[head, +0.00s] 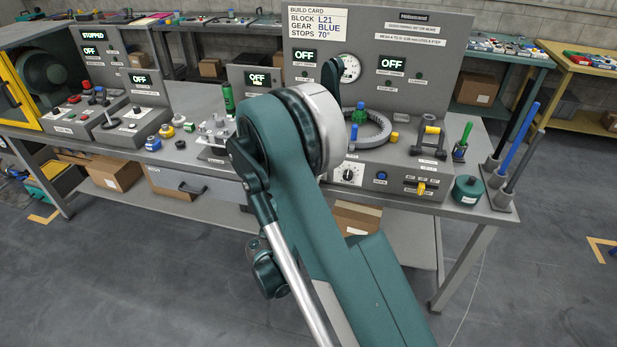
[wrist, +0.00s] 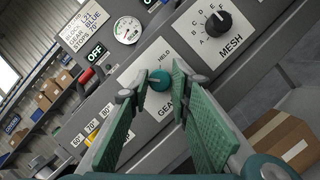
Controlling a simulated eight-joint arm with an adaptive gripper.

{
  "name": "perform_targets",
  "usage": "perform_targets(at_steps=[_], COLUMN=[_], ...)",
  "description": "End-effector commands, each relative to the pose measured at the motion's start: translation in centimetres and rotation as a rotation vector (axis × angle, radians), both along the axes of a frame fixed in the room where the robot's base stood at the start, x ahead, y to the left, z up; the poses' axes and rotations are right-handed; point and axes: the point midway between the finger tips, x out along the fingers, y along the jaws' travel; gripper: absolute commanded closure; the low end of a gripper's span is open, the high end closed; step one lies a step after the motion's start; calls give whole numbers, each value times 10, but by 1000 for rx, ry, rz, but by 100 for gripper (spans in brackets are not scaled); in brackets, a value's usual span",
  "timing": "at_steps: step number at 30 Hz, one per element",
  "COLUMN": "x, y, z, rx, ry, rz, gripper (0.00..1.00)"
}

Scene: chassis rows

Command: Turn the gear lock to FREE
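The gear lock is a round teal knob (wrist: 160,80) on a pale plate in the wrist view. The word HELD shows just above it, and a label starting GEAR shows below, partly covered by a finger. No FREE mark is readable, and I cannot tell where the knob points. My gripper (wrist: 161,77) has its two green-padded fingers apart, one on each side of the knob. Whether the pads touch the knob is not clear. In the head view my arm hides the gripper and the gear lock.
A black MESH dial (wrist: 218,23) sits close on the right. A gauge (wrist: 127,29), a green OFF display (wrist: 96,53) and a red handle (wrist: 86,76) lie to the left. In the head view, a ring gear (head: 367,128) and a yellow lever (head: 421,188) are right of my arm.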

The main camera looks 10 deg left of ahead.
Motion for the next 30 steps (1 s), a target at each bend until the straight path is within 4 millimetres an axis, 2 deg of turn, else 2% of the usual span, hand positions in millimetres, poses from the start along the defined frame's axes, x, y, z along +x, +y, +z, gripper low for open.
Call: perform_targets(at_steps=[1,3,17,23,30], x=[0,0,0,0,0], y=[0,0,0,0,0], z=[0,0,3,12,34], rx=[0,0,1,1,0], ry=[0,0,0,0,0], rz=[0,0,0,0,0], gripper=[72,65,65,65,65])
